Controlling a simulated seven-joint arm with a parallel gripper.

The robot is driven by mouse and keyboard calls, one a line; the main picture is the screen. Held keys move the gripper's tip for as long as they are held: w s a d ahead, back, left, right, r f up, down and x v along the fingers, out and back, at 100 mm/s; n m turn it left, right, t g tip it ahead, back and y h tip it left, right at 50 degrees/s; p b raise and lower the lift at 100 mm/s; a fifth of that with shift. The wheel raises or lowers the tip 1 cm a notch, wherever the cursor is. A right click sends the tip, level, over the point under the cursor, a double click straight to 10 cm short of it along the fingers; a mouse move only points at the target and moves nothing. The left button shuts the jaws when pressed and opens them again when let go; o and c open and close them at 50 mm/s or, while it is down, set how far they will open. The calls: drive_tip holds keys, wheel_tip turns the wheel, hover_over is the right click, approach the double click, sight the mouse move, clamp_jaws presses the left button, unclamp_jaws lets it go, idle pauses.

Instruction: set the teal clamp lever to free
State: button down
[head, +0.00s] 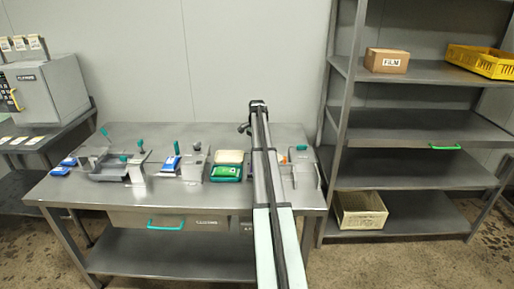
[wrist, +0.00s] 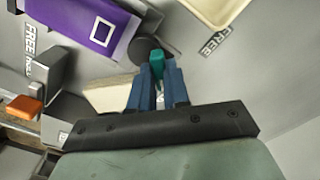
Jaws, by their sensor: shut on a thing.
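In the wrist view, my gripper (wrist: 160,78) has its two blue fingers shut on the teal clamp lever (wrist: 157,62). Only the lever's teal end shows between the fingertips. A dark round part (wrist: 148,47) lies just beyond it. One FREE label (wrist: 32,42) is at the upper left and another FREE label (wrist: 215,42) is at the upper right. I cannot tell which setting the lever is at. In the head view, my arm reaches over the table and hides the held lever.
A purple block (wrist: 85,22) and an orange piece (wrist: 25,107) are near the fingers. A shelf rack (head: 405,135) stands at right.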

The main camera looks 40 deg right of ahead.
drive_tip(key=shift+n, duration=0.4)
drive_tip(key=n, duration=0.3)
drive_tip(key=shift+n, duration=0.4)
drive_tip(key=n, duration=0.4)
drive_tip(key=shift+n, duration=0.3)
drive_tip(key=n, duration=0.8)
drive_tip(key=shift+n, duration=0.3)
drive_tip(key=shift+w+r, duration=0.1)
drive_tip(key=c, duration=1.1)
unclamp_jaws()
wheel_tip(320, 180, up, 14)
